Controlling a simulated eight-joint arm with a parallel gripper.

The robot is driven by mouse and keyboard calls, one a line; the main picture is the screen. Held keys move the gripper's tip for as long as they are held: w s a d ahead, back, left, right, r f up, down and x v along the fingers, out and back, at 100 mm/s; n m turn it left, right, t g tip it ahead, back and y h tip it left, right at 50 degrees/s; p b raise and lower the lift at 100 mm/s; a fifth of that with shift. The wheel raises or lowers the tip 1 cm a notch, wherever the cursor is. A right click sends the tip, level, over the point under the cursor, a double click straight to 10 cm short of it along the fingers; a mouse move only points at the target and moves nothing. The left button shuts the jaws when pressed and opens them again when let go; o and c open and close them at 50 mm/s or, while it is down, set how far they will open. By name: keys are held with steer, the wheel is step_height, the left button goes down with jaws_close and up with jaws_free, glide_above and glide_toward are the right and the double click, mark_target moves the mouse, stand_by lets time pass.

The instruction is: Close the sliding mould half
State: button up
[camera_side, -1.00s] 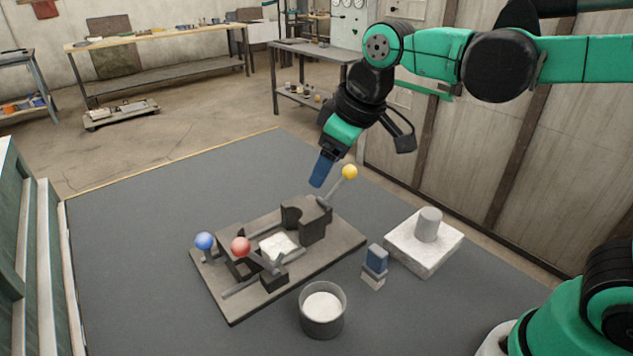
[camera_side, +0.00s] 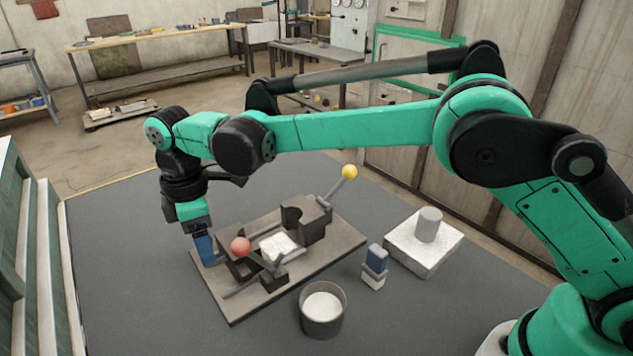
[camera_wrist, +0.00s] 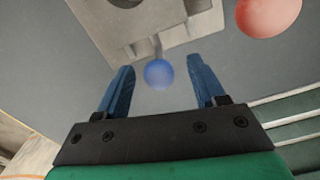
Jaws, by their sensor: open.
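The mould (camera_side: 308,228) stands on a brown base plate (camera_side: 345,243), with a dark half at the right end and another dark half (camera_side: 226,266) at the left end. The halves are apart, with a pale block (camera_side: 280,246) between them. The blue knob (camera_wrist: 158,74) shows in the wrist view between my fingers; in the side view my gripper hides it. My gripper (camera_side: 208,258) is open and points down at the left end of the plate. Whether a finger touches the knob I cannot tell.
A red knob (camera_side: 241,246) on a lever stands close right of my gripper, also in the wrist view (camera_wrist: 268,14). A yellow knob (camera_side: 349,172) rises at the far end. A grey pot (camera_side: 322,312), a blue-topped block (camera_side: 377,257) and a white slab (camera_side: 408,251) stand to the right.

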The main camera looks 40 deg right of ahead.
steer(key=shift+f, duration=1.4)
steer(key=shift+c, duration=0.2)
jaws_close()
